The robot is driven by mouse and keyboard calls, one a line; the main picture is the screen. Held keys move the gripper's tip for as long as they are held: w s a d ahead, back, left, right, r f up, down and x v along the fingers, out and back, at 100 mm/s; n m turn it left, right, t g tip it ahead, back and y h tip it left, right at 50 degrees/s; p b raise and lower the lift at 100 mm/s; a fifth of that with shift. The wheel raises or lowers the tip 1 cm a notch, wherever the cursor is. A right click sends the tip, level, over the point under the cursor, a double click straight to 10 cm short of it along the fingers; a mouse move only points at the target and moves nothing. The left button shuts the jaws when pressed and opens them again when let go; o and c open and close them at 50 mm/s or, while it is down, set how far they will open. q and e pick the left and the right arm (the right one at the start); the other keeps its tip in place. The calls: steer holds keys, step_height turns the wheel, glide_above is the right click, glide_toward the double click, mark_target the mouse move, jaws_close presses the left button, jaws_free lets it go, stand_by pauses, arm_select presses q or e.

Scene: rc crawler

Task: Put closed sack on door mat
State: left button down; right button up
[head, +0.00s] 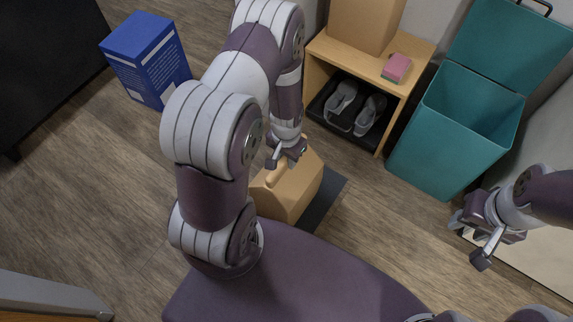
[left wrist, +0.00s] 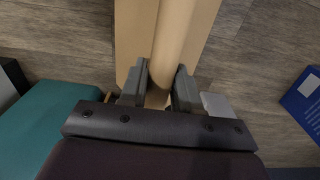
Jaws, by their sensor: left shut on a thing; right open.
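The closed sack (head: 296,196) is a tan block-like bag with a rolled top. My left gripper (head: 286,158) is at its top end in the head view. In the left wrist view, the left fingers (left wrist: 160,88) are shut on the tan roll of the sack (left wrist: 195,30). The door mat (head: 325,203) is a dark grey rectangle on the floor. The sack covers much of it, and I cannot tell whether the sack touches it or hangs just above. My right gripper (head: 469,241) is open and empty at the right.
A wooden shelf (head: 347,60) holds grey shoes (head: 356,107) on a dark tray, a sponge (head: 397,67) and a tan box (head: 366,22). An open teal bin (head: 440,150) stands beside it. A blue box (head: 146,60) stands at the upper left. Wood floor is clear at the left.

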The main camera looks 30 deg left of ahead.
mark_target(287, 183)
arm_select(q)
step_height(287, 183, down, 4)
steer(key=shift+f+b, duration=0.1)
steer(key=shift+b, duration=1.1)
steer(key=shift+r, duration=0.2)
steer(key=shift+f, duration=0.2)
steer(key=c, duration=0.8)
jaws_free()
